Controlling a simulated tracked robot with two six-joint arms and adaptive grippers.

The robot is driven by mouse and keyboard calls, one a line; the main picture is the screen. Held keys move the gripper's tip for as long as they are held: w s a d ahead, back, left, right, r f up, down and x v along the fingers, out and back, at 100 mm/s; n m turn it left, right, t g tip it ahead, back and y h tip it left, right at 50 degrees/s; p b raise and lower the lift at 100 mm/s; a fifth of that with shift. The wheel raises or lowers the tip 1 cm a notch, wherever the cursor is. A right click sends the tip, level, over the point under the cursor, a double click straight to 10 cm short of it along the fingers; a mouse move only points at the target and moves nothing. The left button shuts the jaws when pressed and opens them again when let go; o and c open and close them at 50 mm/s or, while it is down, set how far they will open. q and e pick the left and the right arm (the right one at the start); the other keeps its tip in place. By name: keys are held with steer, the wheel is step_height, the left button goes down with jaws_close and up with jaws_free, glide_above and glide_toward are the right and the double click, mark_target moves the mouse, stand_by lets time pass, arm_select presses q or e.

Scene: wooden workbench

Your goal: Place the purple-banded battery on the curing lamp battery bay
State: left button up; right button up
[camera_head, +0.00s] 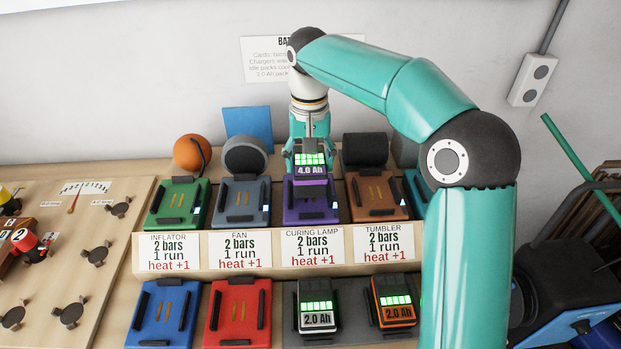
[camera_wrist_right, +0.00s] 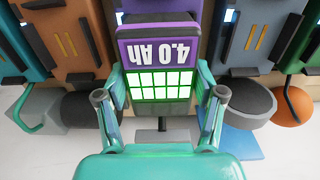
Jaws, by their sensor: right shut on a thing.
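The purple-banded battery (camera_head: 309,172), marked 4.0 Ah with lit green bars, is at the back of the purple curing lamp battery bay (camera_head: 299,213). My right gripper (camera_head: 310,158) is shut on it from behind. In the right wrist view the battery (camera_wrist_right: 158,50) sits upside down in the picture between the two fingers of my right gripper (camera_wrist_right: 162,98), with the purple bay (camera_wrist_right: 160,5) beyond it. I cannot tell whether the battery touches the bay or hangs just above it. My left gripper is not in view.
The green inflator bay (camera_head: 179,205), grey fan bay (camera_head: 242,205) and brown tumbler bay (camera_head: 379,201) flank the purple bay. Below, the blue bay (camera_head: 164,315) and red bay (camera_head: 238,315) are empty. Two 2.0 Ah batteries, grey-banded (camera_head: 317,316) and orange-banded (camera_head: 394,303), stand at front.

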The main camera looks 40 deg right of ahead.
mark_target(310, 160)
steer(key=shift+f+b, duration=0.3)
steer(key=shift+f, duration=1.65)
steer(key=shift+f, duration=0.1)
steer(key=o, duration=1.7)
steer(key=shift+s, duration=0.1)
steer(key=shift+o, duration=0.2)
step_height(310, 160, up, 12)
steer(key=p, duration=0.2)
steer(key=shift+p, duration=0.4)
